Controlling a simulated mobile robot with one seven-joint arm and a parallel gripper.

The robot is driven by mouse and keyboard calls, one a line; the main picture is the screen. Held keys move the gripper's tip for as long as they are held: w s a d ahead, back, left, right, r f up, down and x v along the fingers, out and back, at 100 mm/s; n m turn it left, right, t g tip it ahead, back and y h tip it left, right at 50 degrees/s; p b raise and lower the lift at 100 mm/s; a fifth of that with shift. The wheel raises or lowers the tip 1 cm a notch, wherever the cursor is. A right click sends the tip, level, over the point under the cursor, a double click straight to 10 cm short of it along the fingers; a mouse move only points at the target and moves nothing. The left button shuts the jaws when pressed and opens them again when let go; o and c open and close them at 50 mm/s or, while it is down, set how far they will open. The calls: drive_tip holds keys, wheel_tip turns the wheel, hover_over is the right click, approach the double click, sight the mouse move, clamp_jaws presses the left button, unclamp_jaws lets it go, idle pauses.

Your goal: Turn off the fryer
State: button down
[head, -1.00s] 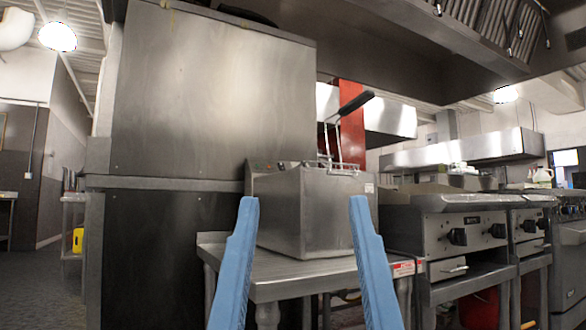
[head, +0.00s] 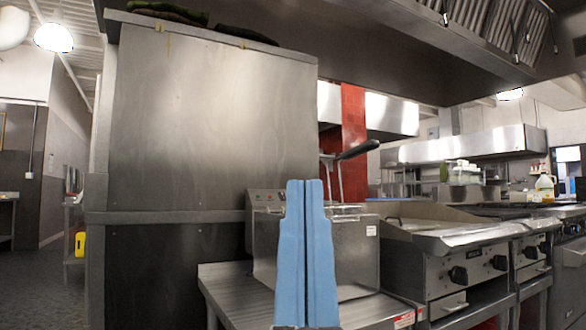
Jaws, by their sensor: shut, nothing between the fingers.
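The fryer (head: 352,257) is a steel countertop box on a low steel table, right of a tall steel cabinet. A basket handle with a black grip (head: 358,150) rises from its top.
The tall steel cabinet (head: 200,130) stands to the left. A steel griddle with black knobs (head: 470,270) stands to the right. The steel table (head: 235,288) has bare room left of the fryer. A range hood (head: 400,60) hangs above.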

wheel_tip(320, 180, up, 53)
drive_tip(key=p, duration=5)
drive_tip(key=shift+r+p, duration=0.2)
drive_tip(key=shift+p, duration=0.1)
drive_tip(key=shift+w, duration=0.1)
